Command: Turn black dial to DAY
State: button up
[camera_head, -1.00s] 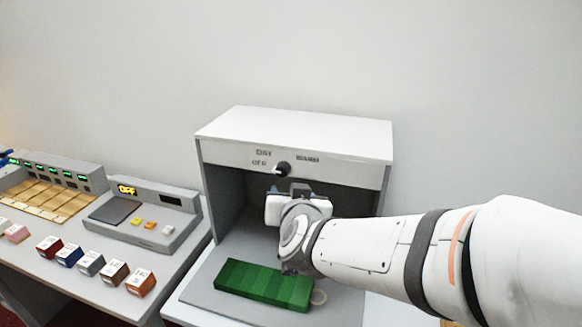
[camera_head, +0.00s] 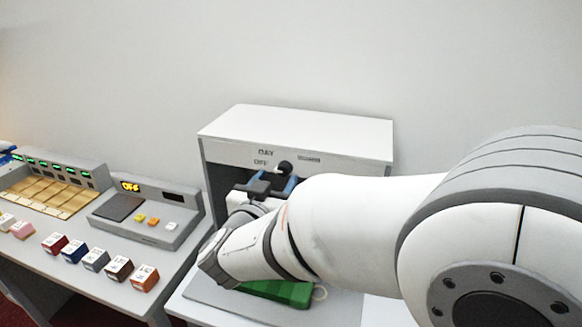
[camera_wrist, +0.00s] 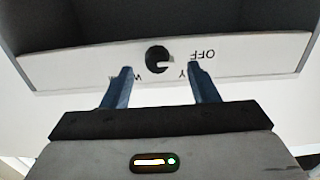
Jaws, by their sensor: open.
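The black dial (camera_head: 285,167) is on the front panel (camera_head: 340,163) of the grey light booth, by the labels DAY, OFF and WARM. The wrist view shows the dial (camera_wrist: 156,60) upside down; its white pointer faces right there, toward the OFF label (camera_wrist: 204,54). DAY and WARM are partly covered by my fingers. My gripper (camera_wrist: 160,69) is open, with one blue finger toward each side of the dial and nothing between them. In the head view my gripper (camera_head: 274,181) is just below the dial. I cannot tell whether the fingertips touch the panel.
A green striped swatch (camera_head: 283,291) lies on the booth floor, mostly hidden by my arm. On the left counter are a grey device with an OFF display (camera_head: 150,212), several small coloured blocks (camera_head: 97,258) and a wooden slotted rack (camera_head: 42,196).

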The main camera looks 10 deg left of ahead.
jog(key=shift+w, duration=0.85)
jog(key=shift+c, duration=0.4)
jog(key=c, duration=0.9)
